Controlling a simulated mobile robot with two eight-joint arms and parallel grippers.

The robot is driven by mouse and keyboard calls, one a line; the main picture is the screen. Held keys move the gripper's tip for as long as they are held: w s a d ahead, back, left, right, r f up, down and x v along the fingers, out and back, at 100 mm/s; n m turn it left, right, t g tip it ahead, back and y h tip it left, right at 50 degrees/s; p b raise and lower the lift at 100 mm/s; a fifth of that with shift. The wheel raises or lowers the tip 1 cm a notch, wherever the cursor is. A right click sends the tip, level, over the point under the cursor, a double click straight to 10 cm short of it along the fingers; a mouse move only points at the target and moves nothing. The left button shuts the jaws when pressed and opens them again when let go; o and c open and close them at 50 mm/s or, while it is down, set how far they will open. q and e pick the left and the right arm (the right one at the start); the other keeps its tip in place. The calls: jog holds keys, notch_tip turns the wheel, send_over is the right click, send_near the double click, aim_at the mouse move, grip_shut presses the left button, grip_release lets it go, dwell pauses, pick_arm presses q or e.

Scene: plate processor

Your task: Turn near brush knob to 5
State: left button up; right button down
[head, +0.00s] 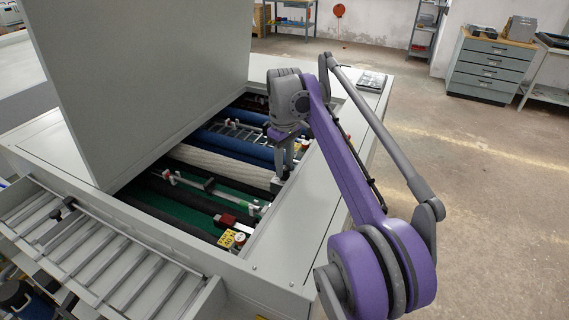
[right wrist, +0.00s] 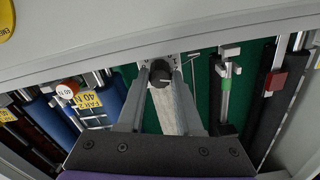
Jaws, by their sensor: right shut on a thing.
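A round black knob (right wrist: 160,77) with a light pointer mark sits at the inner wall of the open machine, at the end of the white roller (right wrist: 168,112), in the right wrist view. My right gripper (right wrist: 161,68) is shut on this knob, one finger on each side. Scale marks beside the knob are too small and covered to read. In the head view my right gripper (head: 281,172) points down at the right end of the white roller (head: 222,166) and hides the knob. My left gripper is out of view.
The raised lid (head: 140,80) stands left of the opening. A red-and-white knob (right wrist: 66,89) with a yellow tag (right wrist: 88,100) sits beside blue rollers. Another yellow tag (head: 226,239) lies nearer. The flat machine rim (head: 290,235) is clear.

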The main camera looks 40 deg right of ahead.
jog(key=m+p, duration=0.1)
jog(key=m, duration=0.2)
jog(key=shift+r+p, duration=0.1)
jog(key=shift+p, duration=0.25)
jog(key=m+p, duration=0.1)
jog(key=m, duration=0.4)
jog(key=shift+p, duration=0.35)
jog(key=m+p, duration=0.1)
jog(key=m, duration=0.3)
jog(key=shift+m, duration=0.3)
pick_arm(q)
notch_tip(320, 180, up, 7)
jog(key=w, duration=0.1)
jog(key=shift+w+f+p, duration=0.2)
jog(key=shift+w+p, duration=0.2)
pick_arm(e)
jog(key=m, duration=0.4)
jog(key=shift+m, duration=0.3)
jog(key=c, duration=0.6)
grip_release()
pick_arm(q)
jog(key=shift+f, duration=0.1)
